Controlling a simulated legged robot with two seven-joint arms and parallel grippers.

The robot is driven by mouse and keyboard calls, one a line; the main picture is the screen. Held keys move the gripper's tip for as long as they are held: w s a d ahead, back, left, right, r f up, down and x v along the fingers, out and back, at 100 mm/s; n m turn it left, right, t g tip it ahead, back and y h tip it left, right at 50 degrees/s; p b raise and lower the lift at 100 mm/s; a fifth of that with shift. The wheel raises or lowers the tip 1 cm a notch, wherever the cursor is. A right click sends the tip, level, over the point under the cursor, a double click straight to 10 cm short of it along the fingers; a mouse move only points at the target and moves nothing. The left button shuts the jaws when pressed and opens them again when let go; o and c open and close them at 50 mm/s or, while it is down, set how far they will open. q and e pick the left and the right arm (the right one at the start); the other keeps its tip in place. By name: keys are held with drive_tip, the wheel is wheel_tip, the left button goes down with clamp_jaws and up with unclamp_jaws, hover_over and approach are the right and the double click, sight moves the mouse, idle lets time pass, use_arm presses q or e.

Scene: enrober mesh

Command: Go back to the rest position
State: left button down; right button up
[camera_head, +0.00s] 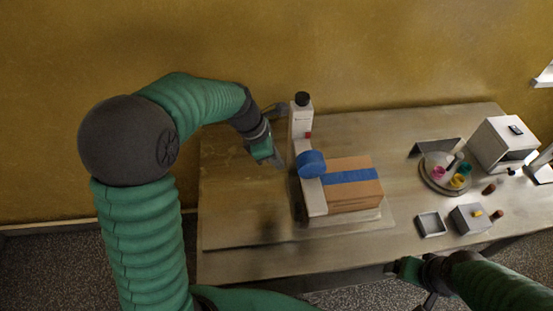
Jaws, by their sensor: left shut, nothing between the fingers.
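My left arm comes in from the left in a high bend. Its gripper (275,158) is shut and empty, over the left part of the table, just left of the machine. My right gripper (398,275) is low at the front edge of the table, right of the middle. It is small and dark here, and its fingers cannot be made out clearly.
The wooden table (235,220) holds a white machine (301,120) with a blue drum (311,164) and a brown box with a blue strip (356,190). A round tray (432,181) with coloured cups, a white cabinet (497,140) and an open grey box (431,224) stand right. The table's left part is clear.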

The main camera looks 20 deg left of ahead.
use_arm(q)
drive_tip(key=s+f+m+y, duration=0.2)
drive_tip(key=s+m, duration=0.5)
drive_tip(key=m, duration=0.5)
drive_tip(key=s+f+m+y, duration=0.1)
drive_tip(key=s+f+m, duration=0.2)
drive_tip(key=s+m, duration=0.4)
drive_tip(key=d+m, duration=0.1)
drive_tip(key=m, duration=0.4)
drive_tip(key=shift+s+y, duration=0.3)
drive_tip(key=shift+y, duration=0.1)
